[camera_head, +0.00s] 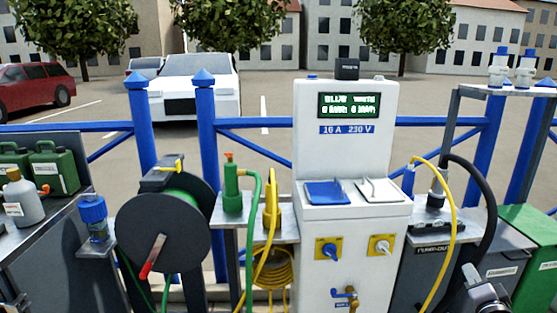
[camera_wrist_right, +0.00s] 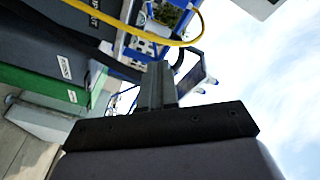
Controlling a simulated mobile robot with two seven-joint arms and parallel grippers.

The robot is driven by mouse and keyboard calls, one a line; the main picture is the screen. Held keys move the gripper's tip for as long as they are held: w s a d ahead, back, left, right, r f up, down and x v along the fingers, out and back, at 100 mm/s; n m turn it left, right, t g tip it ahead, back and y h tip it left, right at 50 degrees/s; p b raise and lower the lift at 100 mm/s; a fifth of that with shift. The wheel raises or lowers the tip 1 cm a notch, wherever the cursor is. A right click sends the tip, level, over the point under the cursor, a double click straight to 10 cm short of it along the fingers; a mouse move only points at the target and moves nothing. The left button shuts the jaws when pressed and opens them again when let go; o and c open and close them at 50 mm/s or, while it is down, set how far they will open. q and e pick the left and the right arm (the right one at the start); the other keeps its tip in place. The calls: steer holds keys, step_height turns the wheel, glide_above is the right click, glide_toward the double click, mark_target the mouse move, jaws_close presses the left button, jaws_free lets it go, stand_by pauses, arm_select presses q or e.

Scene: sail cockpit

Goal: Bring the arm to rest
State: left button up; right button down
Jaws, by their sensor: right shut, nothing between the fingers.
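My right gripper (camera_head: 470,272) shows at the bottom right edge of the head view, in front of the grey cabinets. In the right wrist view its two fingers (camera_wrist_right: 158,85) are together with nothing between them. It is apart from the pedestal and holds no object. My left gripper is in neither view.
A white service pedestal (camera_head: 348,225) with blue and white socket covers stands in the middle. A yellow cable (camera_head: 448,215) and a black hose (camera_head: 488,200) loop near my right gripper. A green box (camera_head: 530,245) stands at right, a hose reel (camera_head: 165,235) at left.

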steer(key=s+d+r+n+h, duration=0.1)
steer(key=s+d+r, duration=0.1)
steer(key=d+r, duration=0.35)
steer(key=s+a+f+n+g+y, duration=0.45)
steer(key=s+a+f+n, duration=0.75)
steer(key=f, duration=0.4)
steer(key=s+a+f+n+g+y, duration=0.15)
steer(key=s+a+n, duration=0.35)
steer(key=s, duration=0.5)
steer(key=s+a+f+n+g+y, duration=0.1)
steer(key=s+a+f+n+g, duration=0.15)
steer(key=s+a, duration=0.55)
steer(key=a+m+t, duration=0.1)
steer(key=a+m, duration=0.4)
steer(key=a, duration=0.3)
step_height(320, 180, up, 6)
steer(key=p, duration=0.8)
steer(key=shift+s+d+r, duration=0.2)
steer(key=shift+s+d, duration=0.05)
steer(key=shift+d, duration=0.15)
